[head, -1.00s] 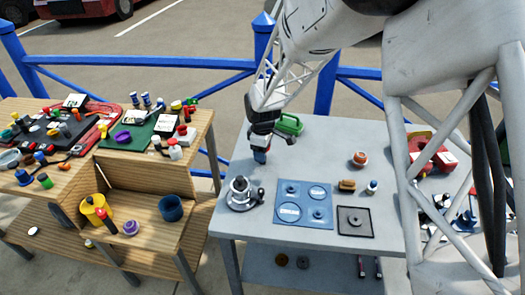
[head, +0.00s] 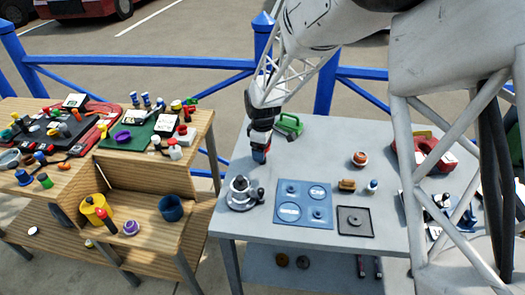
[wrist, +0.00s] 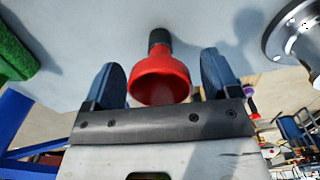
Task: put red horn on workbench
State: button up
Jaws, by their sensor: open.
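The red horn (wrist: 163,72) shows in the wrist view, a flared red bell with a dark bulb at its far end. It lies between the two blue fingertips of my gripper (wrist: 172,82), with a gap visible on each side. My gripper is open around it. In the head view my gripper (head: 260,155) is low over the back left of the grey table (head: 330,150); a little red shows at its tips. I cannot tell whether the horn touches the table. A wooden workbench (head: 190,110) stands at the left, with cluttered top and lower shelf.
A green object (head: 289,124) lies just behind my gripper. A metal round-based device (head: 241,194), a blue panel (head: 303,204), a dark square plate (head: 354,221) and small items occupy the table's front. A blue railing runs behind. The table's back middle is clear.

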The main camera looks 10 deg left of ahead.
notch_tip(320, 180, up, 11)
jog(key=shift+f, duration=0.1)
dwell(0.4)
dwell(0.8)
jog(key=shift+s+d, duration=0.1)
jog(key=shift+d, duration=0.05)
jog(key=s+d+r+m+t, duration=0.1)
jog(key=s+d+r+m, duration=0.35)
jog(key=s+d, duration=0.35)
jog(key=s+d+r+m, duration=0.3)
jog(key=s+d+r, duration=0.3)
jog(key=d, duration=0.3)
jog(key=s+d+m, duration=0.4)
jog(key=s+d, duration=0.1)
jog(key=s, duration=0.5)
jog(key=s+d+m+t, duration=0.1)
jog(key=s+d+m, duration=0.4)
jog(key=s, duration=0.6)
jog(key=shift+s+d+r+t, duration=0.15)
jog(key=shift+d+r+t, duration=0.15)
jog(key=shift+d, duration=0.5)
